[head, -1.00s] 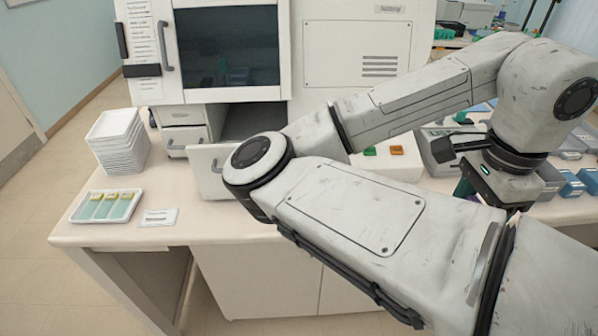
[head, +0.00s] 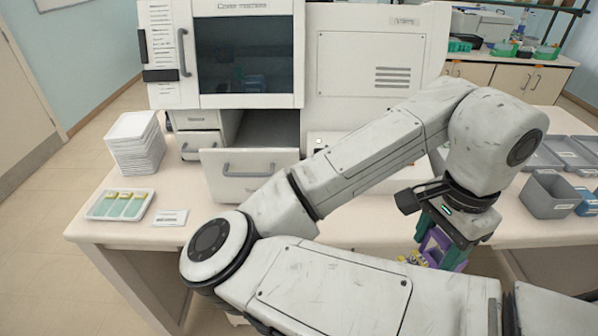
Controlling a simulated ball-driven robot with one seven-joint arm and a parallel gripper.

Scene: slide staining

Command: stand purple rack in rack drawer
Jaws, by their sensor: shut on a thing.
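My gripper (head: 440,243) is in the head view at right of centre, pointing down near the table's front edge. It is shut on the purple rack (head: 437,247), which is partly hidden by the gripper and my arm. Small yellow pieces show at the rack's lower left. The likely rack drawer (head: 235,188) is pulled out under the white cabinet, left of centre. Its front panel and handle face me. The rack is well to the right of the drawer.
A stack of white trays (head: 136,146) and a tray with slides (head: 98,207) stand at left, beside a label card (head: 170,217). A smaller drawer (head: 200,145) sits left of the open one. Grey bins (head: 552,197) stand at right. My forearm crosses the middle.

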